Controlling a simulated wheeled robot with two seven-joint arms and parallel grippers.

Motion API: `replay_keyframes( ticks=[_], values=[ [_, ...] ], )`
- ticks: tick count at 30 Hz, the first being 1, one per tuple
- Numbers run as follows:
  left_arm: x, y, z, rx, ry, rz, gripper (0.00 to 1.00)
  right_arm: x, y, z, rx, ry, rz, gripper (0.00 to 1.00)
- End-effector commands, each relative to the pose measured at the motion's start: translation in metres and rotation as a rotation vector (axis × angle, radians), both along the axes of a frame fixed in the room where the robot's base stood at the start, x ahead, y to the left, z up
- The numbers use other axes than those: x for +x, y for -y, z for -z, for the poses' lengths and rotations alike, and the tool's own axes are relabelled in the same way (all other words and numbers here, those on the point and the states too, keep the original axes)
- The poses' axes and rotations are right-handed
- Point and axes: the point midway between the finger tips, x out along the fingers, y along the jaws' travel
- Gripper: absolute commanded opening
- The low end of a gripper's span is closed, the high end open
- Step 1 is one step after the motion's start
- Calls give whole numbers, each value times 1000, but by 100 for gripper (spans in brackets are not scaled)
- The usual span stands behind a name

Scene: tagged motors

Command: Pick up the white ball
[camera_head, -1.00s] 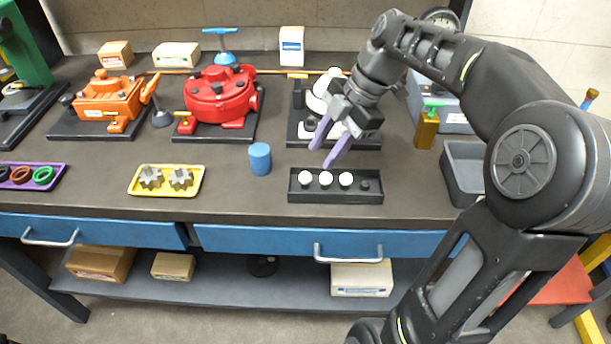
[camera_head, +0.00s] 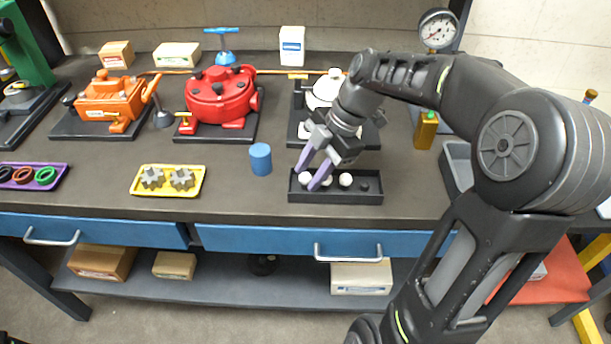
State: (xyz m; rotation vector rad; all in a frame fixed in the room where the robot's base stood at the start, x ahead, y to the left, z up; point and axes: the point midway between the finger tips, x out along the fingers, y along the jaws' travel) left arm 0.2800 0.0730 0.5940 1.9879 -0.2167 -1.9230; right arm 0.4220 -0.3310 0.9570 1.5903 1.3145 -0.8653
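White balls sit in a row in a black tray (camera_head: 335,197) near the front edge of the workbench. The left ball (camera_head: 305,180) and the right ball (camera_head: 346,180) show clearly. The middle ball (camera_head: 327,181) is partly hidden by a finger. The tray's rightmost place holds a dark piece (camera_head: 365,185). My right gripper (camera_head: 306,178) is open, its two purple fingers pointing down over the left part of the tray. One fingertip is near the left ball and the other lies between the left and middle balls. Contact cannot be told. My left gripper is not in view.
A blue cylinder (camera_head: 260,159) stands left of the tray. A yellow tray (camera_head: 141,181) with gears and a purple tray (camera_head: 62,172) with rings lie further left. A white motor (camera_head: 327,88) stands behind, partly covered by my arm. A grey bin (camera_head: 457,172) is at the right.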

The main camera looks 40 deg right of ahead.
Motion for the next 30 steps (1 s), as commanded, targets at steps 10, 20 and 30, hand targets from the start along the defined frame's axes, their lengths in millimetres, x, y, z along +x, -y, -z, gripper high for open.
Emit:
replay_keyframes(
  ticks=[10, 20, 30],
  values=[
    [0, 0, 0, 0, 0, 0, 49, 0, 0, 0, 0, 1, 0, 35],
    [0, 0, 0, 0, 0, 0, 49, 0, 0, -1, -1, 1, 1, 21],
    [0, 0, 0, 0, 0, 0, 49, 0, 0, -1, -1, 1, 1, 0]
  ],
)
